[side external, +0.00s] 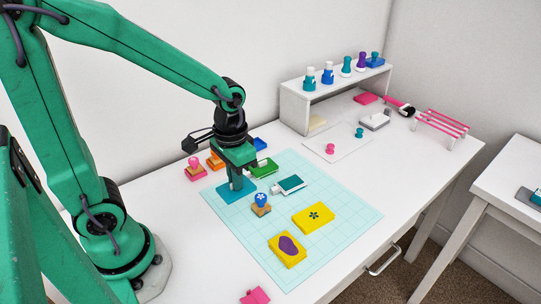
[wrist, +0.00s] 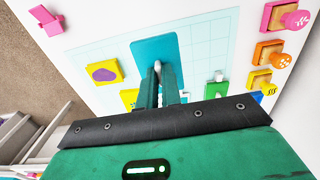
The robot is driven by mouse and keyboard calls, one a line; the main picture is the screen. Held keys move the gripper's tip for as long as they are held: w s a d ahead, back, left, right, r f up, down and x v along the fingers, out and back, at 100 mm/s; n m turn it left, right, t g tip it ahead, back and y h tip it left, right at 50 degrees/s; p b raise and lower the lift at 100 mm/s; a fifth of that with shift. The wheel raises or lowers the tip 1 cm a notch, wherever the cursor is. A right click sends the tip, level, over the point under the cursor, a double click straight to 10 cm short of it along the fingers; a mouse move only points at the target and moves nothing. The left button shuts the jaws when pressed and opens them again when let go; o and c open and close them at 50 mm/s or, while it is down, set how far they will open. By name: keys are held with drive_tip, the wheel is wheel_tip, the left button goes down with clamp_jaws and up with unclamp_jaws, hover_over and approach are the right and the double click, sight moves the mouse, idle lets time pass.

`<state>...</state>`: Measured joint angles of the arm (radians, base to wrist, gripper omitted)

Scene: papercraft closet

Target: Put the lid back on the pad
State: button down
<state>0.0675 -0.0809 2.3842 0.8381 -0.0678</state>
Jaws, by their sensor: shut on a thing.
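A yellow pad (side external: 287,261) with a purple oval on top lies near the front of the pale cutting mat. It also shows in the wrist view (wrist: 103,72). A yellow lid-like piece (side external: 314,217) with a dark flower mark lies apart, behind and right of it; the wrist view shows a yellow edge (wrist: 129,98) beside my fingers. My gripper (side external: 236,184) points down over a flat teal piece (wrist: 178,47) at the mat's left side. My gripper is shut on a small white rounded thing (wrist: 157,66), mostly hidden between the fingers; I cannot tell what it is.
A blue-topped stamp (side external: 261,204) stands close to my gripper. A green item (side external: 264,168) and a dark teal one (side external: 290,184) lie nearby. Pink (side external: 195,169) and orange (side external: 215,160) stamps stand left. A shelf (side external: 297,105) with bottles stands behind. The mat's front right is clear.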

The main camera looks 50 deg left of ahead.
drive_tip(key=shift+w, duration=0.15)
idle(0.5)
drive_tip(key=shift+w, duration=0.7)
drive_tip(key=m, duration=0.1)
approach(291, 183)
drive_tip(key=s, duration=0.1)
drive_tip(key=shift+w+a+f, duration=0.1)
drive_tip(key=shift+w+f, duration=0.05)
drive_tip(key=shift+w, duration=0.4)
drive_tip(key=shift+f, duration=0.2)
drive_tip(key=shift+f, duration=2.25)
drive_tip(key=shift+f, duration=0.5)
idle(0.7)
